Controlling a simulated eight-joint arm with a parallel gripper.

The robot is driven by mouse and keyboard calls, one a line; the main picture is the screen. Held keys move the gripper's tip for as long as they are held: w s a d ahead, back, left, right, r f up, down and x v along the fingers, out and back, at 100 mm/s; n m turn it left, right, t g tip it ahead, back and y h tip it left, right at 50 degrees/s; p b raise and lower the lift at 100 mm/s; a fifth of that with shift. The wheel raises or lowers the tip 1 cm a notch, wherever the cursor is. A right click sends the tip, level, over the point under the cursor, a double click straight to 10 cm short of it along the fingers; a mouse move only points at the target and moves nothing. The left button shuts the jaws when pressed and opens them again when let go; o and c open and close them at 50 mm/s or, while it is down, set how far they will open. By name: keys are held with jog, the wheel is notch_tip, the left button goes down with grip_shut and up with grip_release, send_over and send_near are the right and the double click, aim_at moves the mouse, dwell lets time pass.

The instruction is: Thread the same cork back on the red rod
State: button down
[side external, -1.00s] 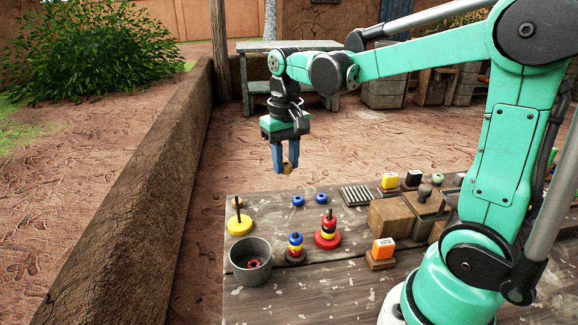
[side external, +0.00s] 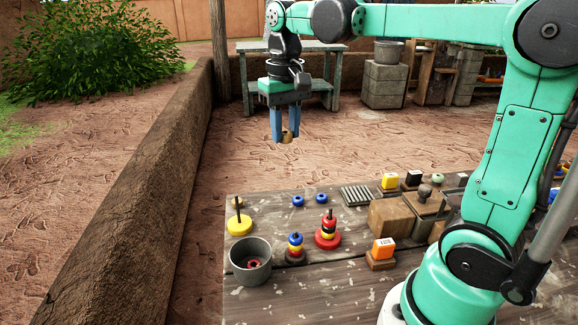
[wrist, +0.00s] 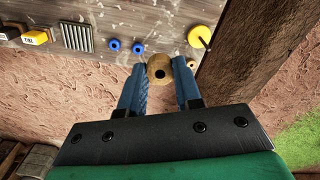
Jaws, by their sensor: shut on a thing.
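My gripper (side external: 286,136) is shut on a tan cork ring (wrist: 160,71). It holds the cork in the air, well above and apart from the rods. The cork's dark centre hole shows in the wrist view between the two blue fingertips. On the table, a stand with a red base (side external: 328,240) bears stacked rings, and a dark rod tip shows above them. I cannot make out a red-coloured rod. A yellow-based stand (side external: 239,227) has a bare dark rod, and a smaller stand (side external: 296,247) bears blue, yellow and red rings.
A grey pot (side external: 250,262) with a red ring inside stands at the table's front left. Two blue rings (side external: 298,201) and another tan piece (side external: 238,202) lie at the back. Blocks, stamps and a ribbed plate (side external: 356,196) fill the right. A mud wall (side external: 150,180) runs along the left.

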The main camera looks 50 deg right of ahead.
jog(key=s+f, duration=0.2)
jog(key=s, duration=0.1)
jog(key=s+d+f, duration=0.1)
jog(key=s, duration=0.2)
jog(key=s+f, duration=0.2)
jog(key=shift+s+d+f, duration=0.35)
jog(key=shift+s, duration=0.05)
jog(key=shift+f, duration=2.35)
jog(key=shift+f, duration=1.6)
jog(key=shift+c, duration=0.2)
grip_release()
dwell(0.3)
jog(key=shift+r, duration=0.1)
jog(key=shift+r, duration=3.4)
